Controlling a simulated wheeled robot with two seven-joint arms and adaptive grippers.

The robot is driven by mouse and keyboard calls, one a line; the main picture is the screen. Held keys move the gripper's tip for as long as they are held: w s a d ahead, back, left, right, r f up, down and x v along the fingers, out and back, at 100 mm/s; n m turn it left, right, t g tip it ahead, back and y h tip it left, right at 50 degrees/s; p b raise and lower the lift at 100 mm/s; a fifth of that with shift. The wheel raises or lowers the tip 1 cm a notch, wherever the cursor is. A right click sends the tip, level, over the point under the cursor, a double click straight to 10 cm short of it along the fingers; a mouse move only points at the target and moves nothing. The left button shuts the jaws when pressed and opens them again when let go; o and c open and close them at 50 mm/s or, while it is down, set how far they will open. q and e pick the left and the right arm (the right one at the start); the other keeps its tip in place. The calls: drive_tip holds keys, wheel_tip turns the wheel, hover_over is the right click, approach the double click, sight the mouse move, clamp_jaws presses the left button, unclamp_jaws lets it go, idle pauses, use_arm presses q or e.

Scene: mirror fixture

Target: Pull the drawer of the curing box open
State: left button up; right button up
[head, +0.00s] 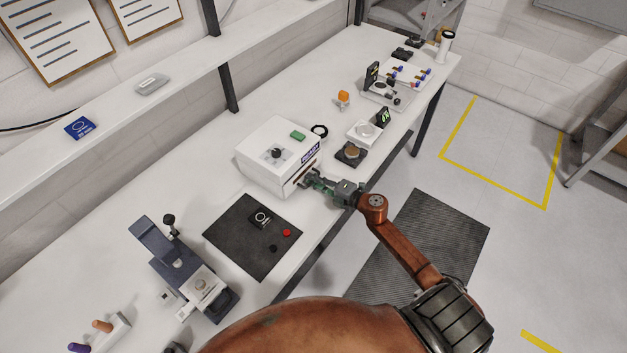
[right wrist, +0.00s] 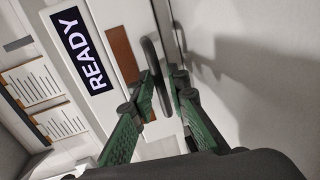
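The curing box (head: 268,158) is a white box on the bench in the head view, with a black knob and a green piece on top. Its front carries a READY sign, which also shows in the right wrist view (right wrist: 82,50). In the right wrist view a dark bar handle (right wrist: 151,62) stands on the pale front, beside a brown patch. My right gripper (right wrist: 165,85) has its fingertips on either side of this handle, a narrow gap apart. Whether both pads touch it is unclear. The head view shows the right gripper (head: 316,183) at the box front. My left gripper is not seen.
A black mat (head: 250,240) with a small dark device and a red button lies in front of the box. A dark coaster-like stand (head: 351,154) and a white scale-like device (head: 364,132) sit right of it. A blue-grey apparatus (head: 185,270) stands nearer.

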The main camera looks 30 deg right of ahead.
drive_tip(key=shift+a, duration=0.1)
drive_tip(key=shift+c, duration=0.4)
clamp_jaws()
